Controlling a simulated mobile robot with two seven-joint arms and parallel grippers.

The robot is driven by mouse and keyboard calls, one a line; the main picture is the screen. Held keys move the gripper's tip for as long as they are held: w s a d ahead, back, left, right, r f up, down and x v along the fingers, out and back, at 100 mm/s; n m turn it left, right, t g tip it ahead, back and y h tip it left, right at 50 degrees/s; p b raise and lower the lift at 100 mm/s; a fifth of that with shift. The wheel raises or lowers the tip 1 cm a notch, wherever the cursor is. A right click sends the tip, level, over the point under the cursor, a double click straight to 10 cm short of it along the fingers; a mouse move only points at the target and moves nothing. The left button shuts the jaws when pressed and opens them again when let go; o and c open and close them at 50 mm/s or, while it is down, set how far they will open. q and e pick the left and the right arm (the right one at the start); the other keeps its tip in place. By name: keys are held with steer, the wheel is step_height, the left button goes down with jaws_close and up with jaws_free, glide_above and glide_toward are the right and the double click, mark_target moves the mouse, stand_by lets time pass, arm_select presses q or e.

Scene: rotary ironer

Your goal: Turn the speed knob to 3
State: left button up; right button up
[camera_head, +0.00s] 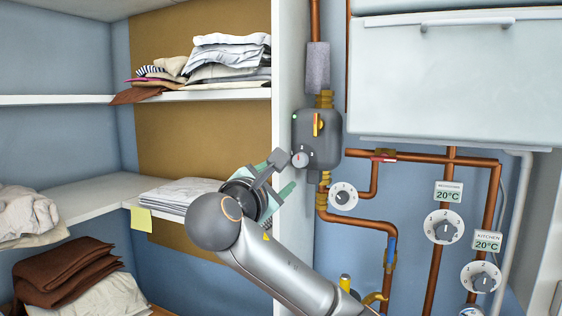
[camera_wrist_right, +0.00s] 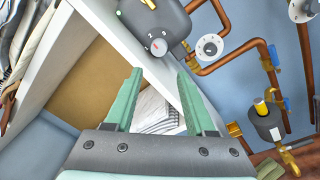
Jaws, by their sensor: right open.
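A dark grey pump unit (camera_head: 322,128) hangs on the pipe beside the white shelf panel. It has a green light and a yellow lever, and a small round knob (camera_head: 300,159) with a red mark at its lower left. The knob also shows in the right wrist view (camera_wrist_right: 158,47), beyond the gap between the fingertips. My left gripper is not in view.
A numbered dial (camera_head: 343,197) sits right below the pump. Two larger dials, one upper (camera_head: 443,227) and one lower (camera_head: 481,282), sit under 20°C displays. Copper pipes (camera_head: 360,225) run close by. The white shelf panel (camera_head: 291,75) stands left of the pump; shelves hold folded laundry (camera_head: 232,57).

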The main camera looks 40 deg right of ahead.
mark_target(299, 161)
steer(key=p+x, duration=0.1)
steer(key=x, duration=0.5)
steer(key=p+x, duration=0.1)
steer(key=x, duration=0.5)
steer(key=shift+d+r+p, duration=0.2)
steer(key=shift+d+p, duration=0.1)
steer(key=shift+p, duration=0.1)
steer(key=shift+c, duration=0.2)
jaws_close()
